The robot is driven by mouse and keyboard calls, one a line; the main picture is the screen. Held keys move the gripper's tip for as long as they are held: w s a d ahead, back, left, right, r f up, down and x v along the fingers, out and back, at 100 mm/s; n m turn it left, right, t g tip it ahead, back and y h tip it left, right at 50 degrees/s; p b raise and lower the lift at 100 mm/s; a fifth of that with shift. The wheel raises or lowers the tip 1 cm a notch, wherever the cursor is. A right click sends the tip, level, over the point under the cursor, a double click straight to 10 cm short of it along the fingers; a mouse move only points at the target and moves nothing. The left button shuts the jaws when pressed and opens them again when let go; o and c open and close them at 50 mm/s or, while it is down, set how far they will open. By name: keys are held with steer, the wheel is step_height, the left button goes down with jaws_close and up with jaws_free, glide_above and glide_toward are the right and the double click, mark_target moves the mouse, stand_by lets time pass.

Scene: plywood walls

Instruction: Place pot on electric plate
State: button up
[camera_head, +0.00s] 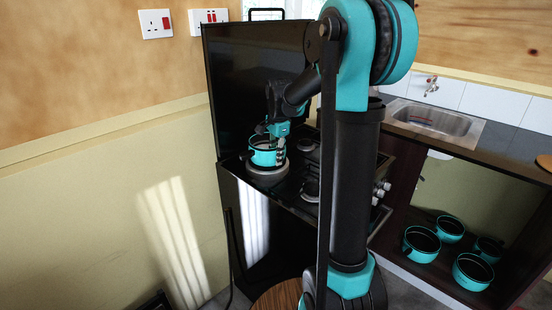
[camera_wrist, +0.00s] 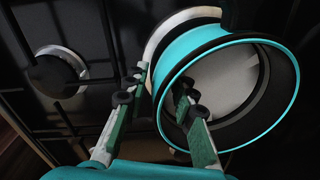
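The teal pot (camera_head: 263,158), with a dark inside, is at the left front of the black stove top, over the round grey electric plate (camera_head: 267,177). It looks upright; whether it rests fully on the plate or hangs just above it cannot be told. In the wrist view the pot (camera_wrist: 185,45) fills the right side, and the pale edge of the plate (camera_wrist: 153,45) shows behind it. My gripper (camera_head: 277,145) is at the pot's right side.
Another burner (camera_wrist: 62,70) lies beside the plate. The stove's raised black lid (camera_head: 245,85) stands behind. Several teal pots (camera_head: 473,271) sit on the low shelf at right, below a counter with a sink (camera_head: 435,118). My arm blocks part of the stove's right side.

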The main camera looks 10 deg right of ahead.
step_height(320, 180, up, 12)
steer(key=shift+s+d+f, duration=0.15)
steer(key=shift+s+f, duration=0.1)
steer(key=shift+s, duration=0.15)
steer(key=shift+f, duration=0.1)
